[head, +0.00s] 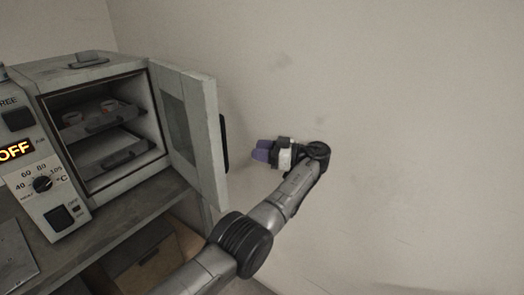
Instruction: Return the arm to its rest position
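My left arm comes in from the bottom of the head view and reaches up and to the right. Its gripper (262,150) has purple fingertips and points left, in front of the bare wall and to the right of the open oven door (191,125). The two fingers appear close together, but at this size I cannot tell whether they are open or shut. No object shows in them. My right gripper is not in view.
A grey oven (95,72) stands on a bench (120,215) at the left, its door swung open. Inside are shelves (100,120) with small orange-marked items on the upper one. Its display (16,151) reads OFF. The right side is clear wall.

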